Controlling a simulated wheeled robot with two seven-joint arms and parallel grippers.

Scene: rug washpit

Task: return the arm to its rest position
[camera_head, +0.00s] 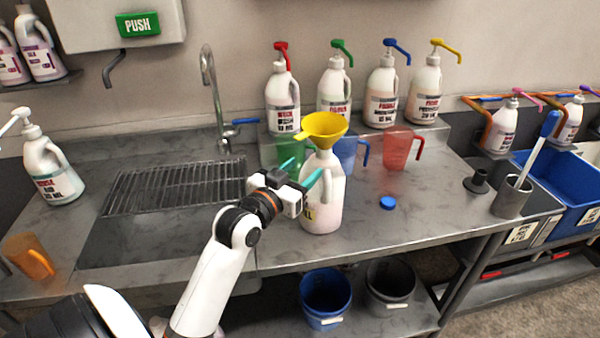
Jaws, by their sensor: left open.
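My left arm reaches up from the bottom of the head view. Its gripper (302,170) is open, with teal fingers spread at the near left side of a white jug (328,212). I cannot tell whether a finger touches the jug. A yellow funnel (322,126) sits on top of the jug, which stands upright on the steel counter. A blue cap (387,202) lies on the counter to the right of the jug. My right gripper is not in view.
Green, blue (347,154) and red (398,150) measuring jugs stand behind the white jug. Several pump bottles (382,92) line the back. A drain rack (175,188) and tap (210,80) are left. An orange jug (30,256) stands at the near left. Buckets (325,296) sit below.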

